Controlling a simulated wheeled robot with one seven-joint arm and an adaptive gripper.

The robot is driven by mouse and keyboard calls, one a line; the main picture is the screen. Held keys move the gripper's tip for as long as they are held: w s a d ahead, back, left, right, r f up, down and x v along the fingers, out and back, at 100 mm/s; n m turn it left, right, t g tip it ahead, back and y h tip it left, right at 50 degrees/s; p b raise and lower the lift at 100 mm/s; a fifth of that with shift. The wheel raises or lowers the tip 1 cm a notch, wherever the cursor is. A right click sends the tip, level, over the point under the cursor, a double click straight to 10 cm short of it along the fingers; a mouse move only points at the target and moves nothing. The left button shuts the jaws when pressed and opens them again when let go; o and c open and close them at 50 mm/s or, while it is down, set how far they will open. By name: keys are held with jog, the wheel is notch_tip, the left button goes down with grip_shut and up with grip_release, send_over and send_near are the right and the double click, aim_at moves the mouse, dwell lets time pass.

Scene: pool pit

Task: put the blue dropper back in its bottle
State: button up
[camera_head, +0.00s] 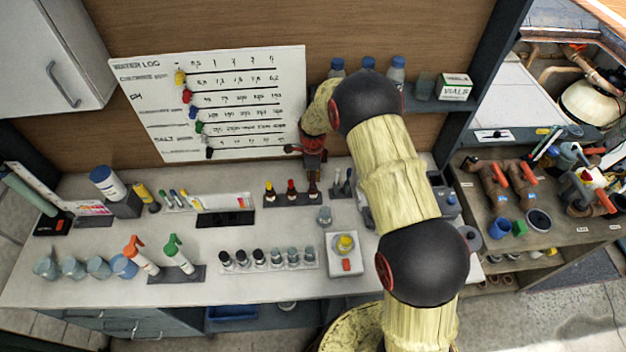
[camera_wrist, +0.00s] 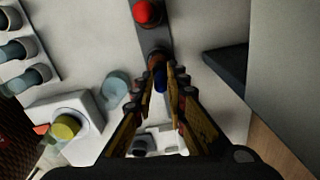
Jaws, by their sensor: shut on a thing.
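The blue dropper (camera_wrist: 160,80) is between the fingertips of my gripper (camera_wrist: 161,84) in the wrist view, and the gripper is shut on it. The brown bottle (camera_wrist: 157,56) shows just beyond the dropper, partly hidden by it. In the head view my gripper (camera_head: 313,166) points down over the right end of the dark dropper rack, close above the brown bottle (camera_head: 313,188). The dropper's tip is hidden, so I cannot tell whether it is inside the bottle's neck.
The rack (camera_head: 279,201) also holds a red-topped bottle (camera_head: 291,189) and a yellow-topped bottle (camera_head: 269,190). A clear cup (camera_head: 324,216) and a white device with a yellow top (camera_head: 345,246) stand nearer. Small dark items (camera_head: 342,182) stand right of the rack.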

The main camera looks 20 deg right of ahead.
jog(key=shift+f, duration=0.25)
jog(key=o, duration=0.7)
jog(key=shift+r+p, duration=1.3)
jog(key=shift+r, duration=2.2)
